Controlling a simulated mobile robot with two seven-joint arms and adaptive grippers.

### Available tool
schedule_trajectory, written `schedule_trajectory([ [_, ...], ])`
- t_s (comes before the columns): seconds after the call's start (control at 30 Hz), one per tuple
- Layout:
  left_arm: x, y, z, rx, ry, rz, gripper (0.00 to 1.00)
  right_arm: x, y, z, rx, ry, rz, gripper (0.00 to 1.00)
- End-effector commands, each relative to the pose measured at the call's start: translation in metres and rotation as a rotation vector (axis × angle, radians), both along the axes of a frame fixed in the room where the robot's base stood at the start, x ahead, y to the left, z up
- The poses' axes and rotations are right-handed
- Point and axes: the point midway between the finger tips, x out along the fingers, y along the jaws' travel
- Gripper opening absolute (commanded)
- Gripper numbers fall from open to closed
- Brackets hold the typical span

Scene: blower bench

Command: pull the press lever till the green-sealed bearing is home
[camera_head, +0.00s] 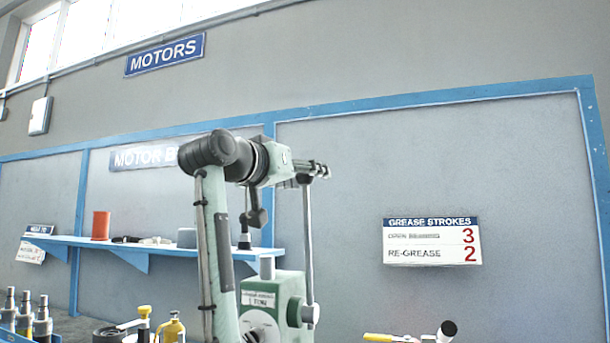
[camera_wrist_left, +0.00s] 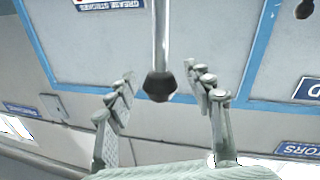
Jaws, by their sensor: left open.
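The green press (camera_head: 290,285) stands at the bottom centre of the head view, partly behind my left arm. Its steel press lever (camera_head: 308,232) rises upright from a hub on the right side. My left gripper (camera_head: 318,170) is level with the lever's top end, open. In the left wrist view the lever (camera_wrist_left: 160,35) ends in a dark knob (camera_wrist_left: 158,87), which lies between the spread fingers of my left gripper (camera_wrist_left: 160,76), with a gap on either side. The green-sealed bearing cannot be made out. My right gripper is not in view.
Yellow and dark steel tools (camera_head: 42,322) stand at the lower left. A yellow-handled tool (camera_head: 378,337) and a black-ended cylinder (camera_head: 447,328) lie at the lower right.

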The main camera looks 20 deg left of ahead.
Motion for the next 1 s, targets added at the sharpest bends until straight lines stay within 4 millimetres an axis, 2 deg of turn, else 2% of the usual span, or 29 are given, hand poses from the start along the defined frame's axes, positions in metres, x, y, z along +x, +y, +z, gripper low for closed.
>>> schedule_trajectory([
  [0.23, 0.0007, -0.0002, -0.0001, 0.0, -0.001, 0.0, 0.51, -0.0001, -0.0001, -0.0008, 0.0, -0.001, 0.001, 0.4],
  [0.63, 0.0004, -0.0001, 0.0002, 0.0, -0.001, 0.0, 0.01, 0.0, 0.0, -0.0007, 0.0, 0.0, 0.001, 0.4],
  [1.0, 0.0, 0.0001, -0.0002, -0.001, -0.003, 0.001, 0.0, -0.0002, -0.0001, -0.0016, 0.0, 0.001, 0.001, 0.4],
])
